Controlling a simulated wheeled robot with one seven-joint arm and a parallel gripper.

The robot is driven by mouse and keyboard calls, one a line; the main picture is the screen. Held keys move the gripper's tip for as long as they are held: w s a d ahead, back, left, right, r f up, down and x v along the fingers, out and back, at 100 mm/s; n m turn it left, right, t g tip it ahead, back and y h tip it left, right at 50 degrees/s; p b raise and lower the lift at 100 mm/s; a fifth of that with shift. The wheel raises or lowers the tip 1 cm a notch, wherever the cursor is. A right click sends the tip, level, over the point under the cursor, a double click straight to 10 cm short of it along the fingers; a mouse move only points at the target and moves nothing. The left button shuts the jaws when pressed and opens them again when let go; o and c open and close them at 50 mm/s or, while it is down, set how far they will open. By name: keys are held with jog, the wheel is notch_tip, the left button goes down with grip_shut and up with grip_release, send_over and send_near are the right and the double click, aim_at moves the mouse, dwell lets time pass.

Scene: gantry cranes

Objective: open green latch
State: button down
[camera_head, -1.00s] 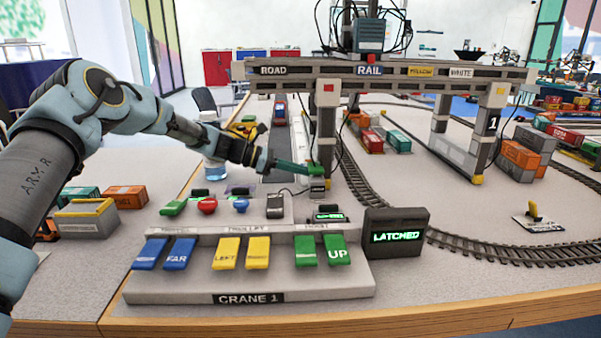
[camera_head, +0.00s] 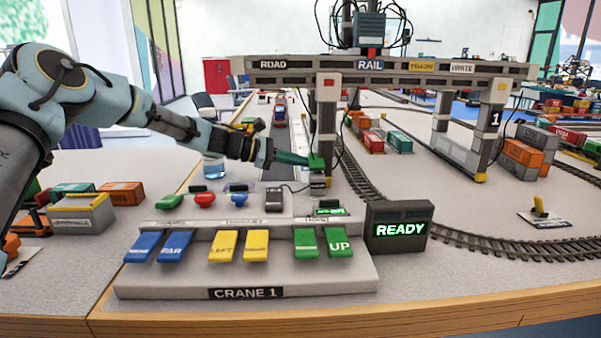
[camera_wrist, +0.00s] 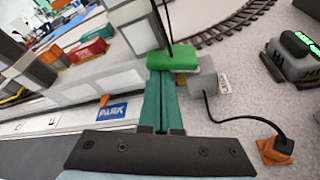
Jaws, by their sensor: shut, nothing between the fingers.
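The green latch (camera_wrist: 181,57) is a small green block at the foot of the crane's near leg, beside a grey box. It also shows in the head view (camera_head: 316,161). My gripper (camera_wrist: 160,72) has teal fingers that are shut together and empty, with their tips at the latch's near edge. In the head view my gripper (camera_head: 306,161) reaches in from the left and its tips meet the latch. The display box (camera_head: 399,229) reads READY in green.
The CRANE 1 panel (camera_head: 240,280) with blue, yellow and green levers stands in front. A red button (camera_head: 205,200) and a blue button lie behind it. The gantry beam (camera_head: 400,70) spans above. A cable runs from the latch's box to an orange-based plug (camera_wrist: 274,150).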

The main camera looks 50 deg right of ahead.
jog(key=m+b, duration=0.1)
jog(key=b, duration=0.1)
jog(key=m+h+b, duration=0.1)
jog(key=b, duration=0.1)
jog(key=shift+s+a+t, duration=0.2)
jog(key=shift+a+t, duration=0.05)
jog(key=shift+t, duration=0.05)
jog(key=m+b, duration=0.1)
jog(key=b, duration=0.2)
jog(key=r+m+h+b, duration=0.1)
jog(key=b, duration=0.2)
jog(key=shift+s+a+m+t+b, duration=0.3)
jog(key=shift+s+a+m+b, duration=0.05)
jog(key=shift+s+m, duration=0.05)
jog(key=shift+s+a+r+m+h+b, duration=0.2)
jog(key=shift+r+m+h+b, duration=0.3)
jog(key=shift+b, duration=0.65)
jog(key=shift+s+r+m, duration=0.1)
jog(key=shift+r+m, duration=0.2)
